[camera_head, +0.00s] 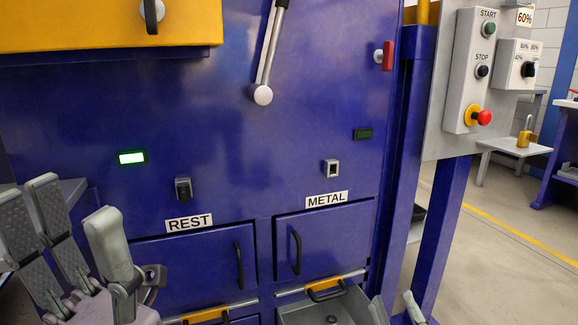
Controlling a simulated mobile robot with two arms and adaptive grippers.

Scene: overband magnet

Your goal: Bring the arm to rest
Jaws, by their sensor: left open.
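My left gripper (68,202) is at the lower left, in front of the blue machine. Its grey fingers point up and stand apart, with nothing between them. It looks clear of the panel behind it. Only grey fingertips of my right gripper (395,309) show at the bottom edge, right of the metal tray; the rest is out of the frame, so its opening is unclear. A steel lever with a round knob (262,94) hangs down on the blue panel (200,115), tilted slightly, and no gripper touches it.
Below are the REST door (190,268) and METAL door (325,238), both shut, with a tray (320,311) under METAL. A control box (470,70) with a red button (484,117) stands right. A padlock (524,138) sits on a small table.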

